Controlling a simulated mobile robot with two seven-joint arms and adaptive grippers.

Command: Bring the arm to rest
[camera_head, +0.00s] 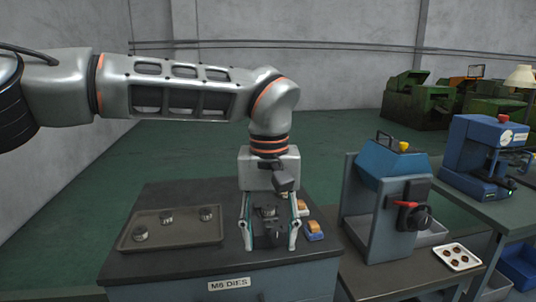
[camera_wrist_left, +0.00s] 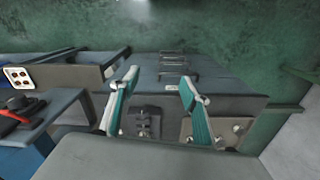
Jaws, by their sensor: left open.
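My left gripper (camera_head: 269,238) hangs fingers-down over the front right of the cabinet top marked "M6 DIES" (camera_head: 229,283) in the head view. Its two green-edged fingers are spread apart. A dark block-like fixture (camera_head: 274,238) shows between them; I cannot tell how much height lies between it and the fingertips. In the left wrist view the open fingers (camera_wrist_left: 158,108) point away from the camera, with the dark fixture (camera_wrist_left: 147,124) seen between them and nothing gripped. My left arm reaches across from the left of the head view. My right gripper is not in view.
A tray (camera_head: 130,243) with several round metal dies sits left of the gripper. Small orange-and-blue blocks (camera_head: 314,230) lie close on its right. A blue-grey machine (camera_head: 375,220) with a red-handled knob stands further right, beside a white tray (camera_head: 459,265).

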